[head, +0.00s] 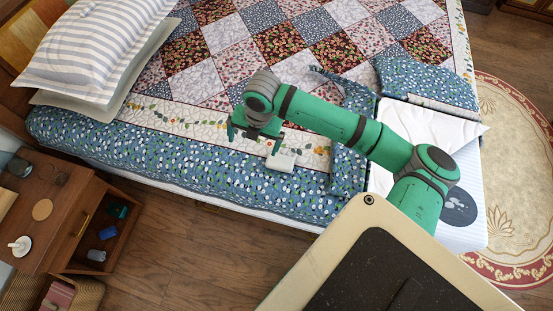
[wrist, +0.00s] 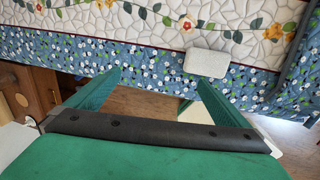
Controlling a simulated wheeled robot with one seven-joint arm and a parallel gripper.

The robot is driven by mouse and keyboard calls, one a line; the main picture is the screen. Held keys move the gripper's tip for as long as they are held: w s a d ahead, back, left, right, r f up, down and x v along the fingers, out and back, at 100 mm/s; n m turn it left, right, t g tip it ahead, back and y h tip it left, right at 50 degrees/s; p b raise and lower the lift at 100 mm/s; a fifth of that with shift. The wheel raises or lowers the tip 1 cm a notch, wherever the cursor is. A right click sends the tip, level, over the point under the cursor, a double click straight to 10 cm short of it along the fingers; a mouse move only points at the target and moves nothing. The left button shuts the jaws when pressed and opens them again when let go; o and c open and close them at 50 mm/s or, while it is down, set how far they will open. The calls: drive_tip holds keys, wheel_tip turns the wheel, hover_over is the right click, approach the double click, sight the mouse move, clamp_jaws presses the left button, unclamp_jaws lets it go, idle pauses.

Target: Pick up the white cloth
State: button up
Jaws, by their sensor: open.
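A small white folded piece (head: 284,160), which looks like the white cloth, lies on the quilt near the bed's near edge. In the wrist view the white cloth (wrist: 207,63) lies just beyond the tip of the right finger. My gripper (head: 252,140) is above the bed, just to the left of the cloth in the head view. In the wrist view my gripper (wrist: 160,76) has its two green fingers wide apart with nothing between them. I cannot tell the exact height of the fingers above the quilt.
The patchwork bed (head: 180,165) fills the middle. Striped pillows (head: 90,45) lie at its upper left. A white sheet (head: 430,125) is folded back at the right.

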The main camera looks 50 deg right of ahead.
drive_tip(key=s+d+g, duration=0.2)
drive_tip(key=s+d, duration=0.3)
drive_tip(key=s, duration=0.1)
hover_over(280, 161)
drive_tip(key=shift+h, duration=0.4)
wheel_tip(280, 161, down, 7)
drive_tip(key=shift+w+f, duration=0.1)
drive_tip(key=shift+w, duration=0.05)
wheel_tip(280, 161, down, 4)
drive_tip(key=shift+d+f, duration=0.1)
drive_tip(key=c, duration=1.1)
